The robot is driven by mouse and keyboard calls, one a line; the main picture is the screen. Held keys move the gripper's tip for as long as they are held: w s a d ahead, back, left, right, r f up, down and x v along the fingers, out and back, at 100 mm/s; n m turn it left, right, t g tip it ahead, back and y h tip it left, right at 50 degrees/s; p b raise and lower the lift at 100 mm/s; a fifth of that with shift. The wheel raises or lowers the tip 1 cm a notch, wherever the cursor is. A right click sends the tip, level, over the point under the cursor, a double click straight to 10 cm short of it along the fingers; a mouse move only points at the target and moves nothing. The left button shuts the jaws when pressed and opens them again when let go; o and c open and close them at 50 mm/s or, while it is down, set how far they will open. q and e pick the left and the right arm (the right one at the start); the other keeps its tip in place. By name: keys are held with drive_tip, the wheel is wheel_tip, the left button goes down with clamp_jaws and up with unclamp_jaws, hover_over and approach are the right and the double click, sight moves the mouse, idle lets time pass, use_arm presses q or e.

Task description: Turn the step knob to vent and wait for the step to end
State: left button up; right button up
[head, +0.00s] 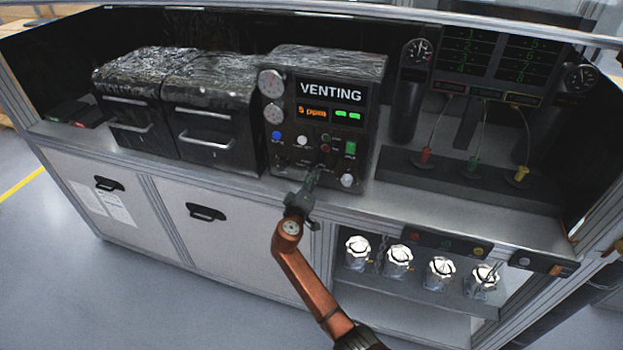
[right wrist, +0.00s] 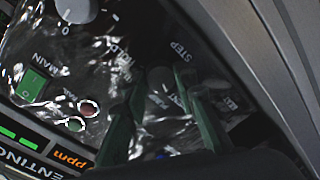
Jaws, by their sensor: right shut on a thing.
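The control unit (head: 325,110) stands at the middle of the bench, and its screen (head: 331,91) reads VENTING. Below it an orange readout (head: 312,113) shows 5 ppm beside green blocks. My right gripper (head: 314,172) reaches up to the lower panel and hides the knob there in the head view. In the right wrist view the green fingers (right wrist: 162,82) are closed on either side of the grey step knob (right wrist: 158,78), near the STEP label. The knob's pointer cannot be made out clearly. My left gripper is not in view.
Two dark boxes with handles (head: 210,108) stand left of the unit. Right of it are gauges (head: 418,52) and coloured plugs (head: 473,165). The bench edge (head: 370,208) runs just below the panel.

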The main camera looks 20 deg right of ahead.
drive_tip(key=o, duration=1.1)
drive_tip(key=shift+a, duration=0.1)
drive_tip(key=shift+s, duration=0.1)
drive_tip(key=v, duration=1.2)
